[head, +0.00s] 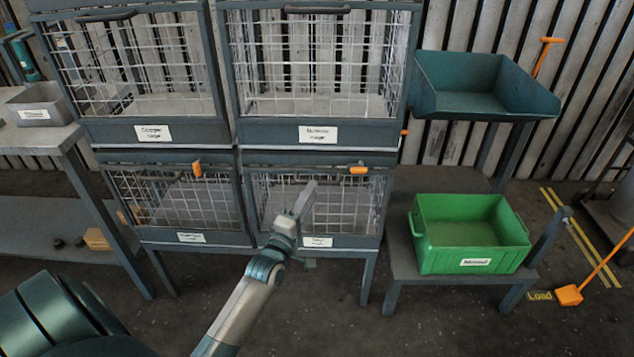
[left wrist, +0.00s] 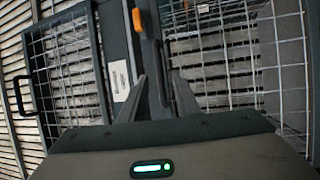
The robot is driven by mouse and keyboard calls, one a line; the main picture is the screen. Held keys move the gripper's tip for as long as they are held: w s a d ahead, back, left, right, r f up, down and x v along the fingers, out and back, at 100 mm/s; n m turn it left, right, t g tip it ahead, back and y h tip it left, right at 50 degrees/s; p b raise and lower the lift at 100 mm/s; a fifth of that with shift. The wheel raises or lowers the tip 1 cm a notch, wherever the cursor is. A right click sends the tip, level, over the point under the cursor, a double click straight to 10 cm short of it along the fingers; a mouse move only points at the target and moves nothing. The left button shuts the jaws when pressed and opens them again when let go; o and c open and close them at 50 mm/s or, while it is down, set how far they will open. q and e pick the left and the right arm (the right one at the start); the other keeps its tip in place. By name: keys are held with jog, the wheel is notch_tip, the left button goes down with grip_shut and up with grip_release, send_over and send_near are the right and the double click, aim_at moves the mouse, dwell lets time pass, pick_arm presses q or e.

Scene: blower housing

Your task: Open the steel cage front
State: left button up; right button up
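The wire-mesh cages stand in two rows, with small white labels that are mostly too blurred to read. The lower right cage (head: 345,215) has a shut mesh front, a label (head: 317,241) on its bottom bar and an orange latch (head: 358,170) at its top edge. My left gripper (head: 308,190) is in front of this cage's upper part. In the left wrist view its fingers (left wrist: 157,95) are apart. A dark bar lies beyond them, and the orange latch (left wrist: 137,20) is above. I cannot tell whether the fingers touch the bar. My right gripper is not in view.
The upper right cage (head: 325,132) is directly above, with a black handle (head: 318,10). The lower left cage (head: 190,238) is beside it. A green crate (head: 470,225) sits on a low stand at right, below a dark teal tray (head: 480,85). A workbench (head: 35,138) is at left.

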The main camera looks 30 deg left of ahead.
pick_arm(q)
jog(key=shift+x, duration=2.45)
grip_shut()
